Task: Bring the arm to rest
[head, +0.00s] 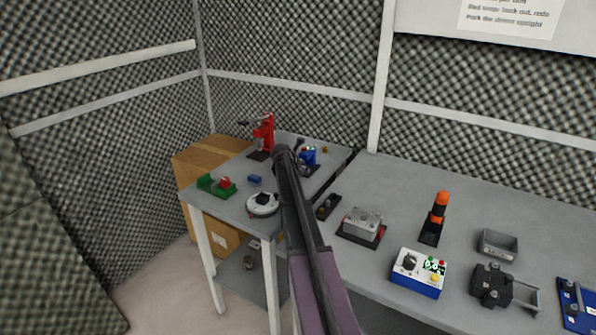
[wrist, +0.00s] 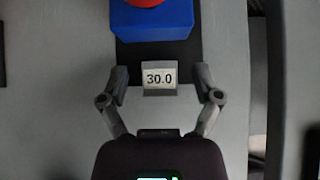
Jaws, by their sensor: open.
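My gripper (wrist: 161,80) is open in the wrist view, its two fingers spread on either side of a small display (wrist: 160,78) reading 30.0. I cannot tell how far above the display the fingers are. The display is on a dark base plate (wrist: 160,50) in front of a blue block (wrist: 152,22) with a red top (wrist: 146,2). In the head view my arm reaches out over the left table, its end beside a blue device (head: 308,156). The fingers are hidden there.
The left table (head: 235,207) bears a red press-like device (head: 264,132), a green fixture (head: 215,186) and a round white device (head: 262,204). Foam walls close in behind.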

